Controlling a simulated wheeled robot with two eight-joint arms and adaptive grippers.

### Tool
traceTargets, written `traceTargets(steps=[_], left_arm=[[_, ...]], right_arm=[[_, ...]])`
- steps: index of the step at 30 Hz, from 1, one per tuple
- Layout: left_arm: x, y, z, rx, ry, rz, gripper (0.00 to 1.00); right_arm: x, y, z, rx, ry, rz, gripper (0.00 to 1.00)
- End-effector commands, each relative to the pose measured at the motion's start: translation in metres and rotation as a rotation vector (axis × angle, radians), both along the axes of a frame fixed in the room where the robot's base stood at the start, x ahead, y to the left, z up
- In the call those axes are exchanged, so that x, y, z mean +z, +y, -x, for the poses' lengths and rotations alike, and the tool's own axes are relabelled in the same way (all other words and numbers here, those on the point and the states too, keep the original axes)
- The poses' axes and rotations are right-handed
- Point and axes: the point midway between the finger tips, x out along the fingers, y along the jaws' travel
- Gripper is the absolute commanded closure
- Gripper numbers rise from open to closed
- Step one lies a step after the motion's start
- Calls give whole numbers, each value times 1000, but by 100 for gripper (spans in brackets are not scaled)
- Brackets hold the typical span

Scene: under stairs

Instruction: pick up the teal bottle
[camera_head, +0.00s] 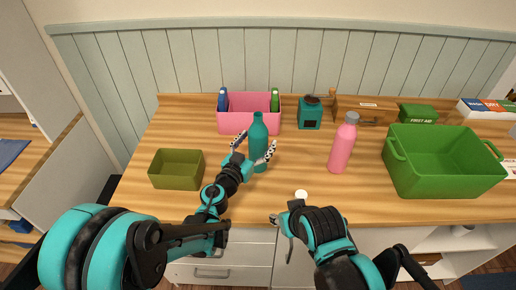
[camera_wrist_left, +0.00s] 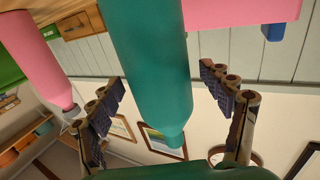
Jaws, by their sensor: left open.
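The teal bottle (camera_head: 258,148) stands upright on the wooden counter, in front of the pink bin. My left gripper (camera_head: 254,150) is open, with one finger on each side of the bottle. In the left wrist view the bottle (camera_wrist_left: 150,60) fills the middle, between the spread fingers of the gripper (camera_wrist_left: 165,115). Gaps show between the bottle and both fingers there. My right gripper (camera_head: 283,228) is low at the counter's front edge, away from the bottle, and its jaw opening is unclear.
A pink bottle (camera_head: 343,145) stands to the right, and a green crate (camera_head: 440,180) beyond it. An olive box (camera_head: 176,170) is at left. The pink bin (camera_head: 248,103), a teal grinder (camera_head: 310,113) and a first aid box (camera_head: 418,114) line the back. A small white object (camera_head: 301,194) lies near the front edge.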

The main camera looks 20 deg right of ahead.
Motion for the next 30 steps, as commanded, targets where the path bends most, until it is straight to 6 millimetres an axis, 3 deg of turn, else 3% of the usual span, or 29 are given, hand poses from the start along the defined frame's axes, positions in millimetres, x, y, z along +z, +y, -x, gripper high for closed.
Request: traceTargets(steps=[1,6,8,20,28,30], left_arm=[[0,0,0,0,0,0,20],[0,0,0,1,0,0,65],[0,0,0,1,0,0,78],[6,1,0,1,0,0,79],[47,1,0,1,0,0,79],[54,-9,16,-4,0,0,79]], right_arm=[[0,0,0,0,0,0,60],[0,0,0,0,0,0,60],[0,0,0,0,0,0,60],[4,0,0,0,0,0,60],[26,0,0,0,0,0,60],[30,0,0,0,0,0,60]])
